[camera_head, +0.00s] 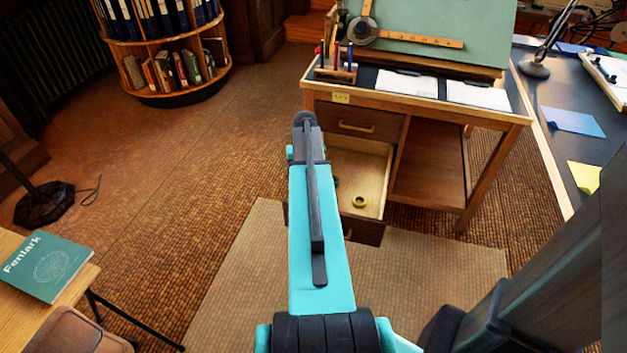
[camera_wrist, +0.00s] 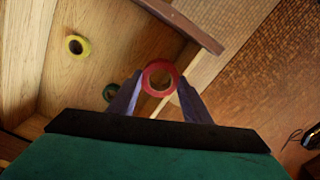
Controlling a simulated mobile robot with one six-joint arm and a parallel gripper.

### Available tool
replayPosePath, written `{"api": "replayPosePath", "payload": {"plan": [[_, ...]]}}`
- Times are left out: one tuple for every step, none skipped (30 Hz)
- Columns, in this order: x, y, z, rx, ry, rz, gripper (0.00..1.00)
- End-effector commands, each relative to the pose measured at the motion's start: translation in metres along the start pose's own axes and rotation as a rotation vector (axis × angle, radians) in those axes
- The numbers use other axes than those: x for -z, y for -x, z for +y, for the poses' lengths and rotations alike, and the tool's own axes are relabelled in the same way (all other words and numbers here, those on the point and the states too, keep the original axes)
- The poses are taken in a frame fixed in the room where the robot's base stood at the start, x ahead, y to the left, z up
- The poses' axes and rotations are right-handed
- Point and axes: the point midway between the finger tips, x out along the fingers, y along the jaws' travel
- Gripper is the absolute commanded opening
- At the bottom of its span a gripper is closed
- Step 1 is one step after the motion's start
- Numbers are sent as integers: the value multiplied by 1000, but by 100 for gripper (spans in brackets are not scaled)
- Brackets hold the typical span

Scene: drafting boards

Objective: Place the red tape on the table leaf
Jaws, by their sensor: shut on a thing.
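The red tape (camera_wrist: 160,63) is a small ring held between the two fingers of my gripper (camera_wrist: 160,80) in the wrist view. It is above the open drawer (camera_wrist: 118,38), near the drawer's front edge, and apart from its floor. In the head view my own arm hides the gripper and the red tape. A light wooden table top (camera_head: 72,303) is at the lower left of the head view, with a green book (camera_head: 47,266) on it; I cannot tell for sure whether this is the table leaf.
The drawer also shows in the head view (camera_head: 352,160); a yellow tape (camera_head: 359,206) and a green tape (camera_wrist: 109,95) lie in it. The drafting desk (camera_head: 518,112) stands above it. A chair (camera_head: 75,332) is by the table. The floor between desk and table is mostly clear.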

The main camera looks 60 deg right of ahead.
Motion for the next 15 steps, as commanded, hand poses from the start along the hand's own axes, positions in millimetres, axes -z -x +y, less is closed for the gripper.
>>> {"api": "replayPosePath", "payload": {"plan": [[1, 20, -17, 0, 33, 1, 23], [1, 28, -26, 0, 53, 1, 23], [1, 38, -39, 0, 81, 1, 23], [1, 46, -49, 0, 103, 2, 23], [1, 55, -59, 0, 123, 2, 23], [0, 66, -73, 0, 153, 2, 23], [0, 73, -83, 0, 175, 1, 23], [-1, 81, -93, 0, 197, 1, 23], [-3, 92, -106, 0, 224, 2, 23], [-4, 100, -116, 0, 246, 2, 23], [-5, 108, -126, 0, 268, 2, 23], [-7, 118, -139, 0, 297, 1, 23], [-9, 126, -149, 0, 318, 1, 23], [-11, 134, -159, 0, 339, 2, 23], [-14, 145, -172, 0, 369, 2, 23]]}}
